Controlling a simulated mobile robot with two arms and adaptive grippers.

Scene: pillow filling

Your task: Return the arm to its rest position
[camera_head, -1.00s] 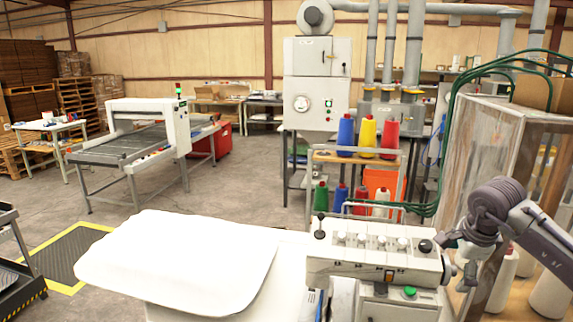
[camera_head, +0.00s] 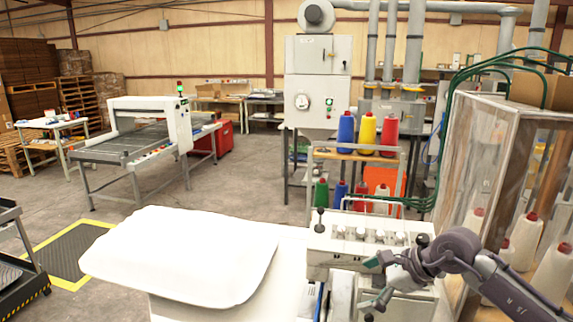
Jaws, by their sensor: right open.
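My right arm comes in from the lower right of the head view. Its gripper (camera_head: 368,285) is open and empty, in front of the right part of the white sewing-type machine (camera_head: 335,262), and hides some of that machine's front. I cannot tell whether it touches the machine. A white pillow (camera_head: 185,255) lies on the white table to the left of the machine, well apart from the gripper. My left gripper is not in view.
A cabinet with clear panels (camera_head: 487,150) and white thread cones (camera_head: 525,240) stands close by the right arm. A rack with coloured cones (camera_head: 367,133) stands behind the machine. A conveyor machine (camera_head: 140,150) is at the back left. Open floor lies beyond the table.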

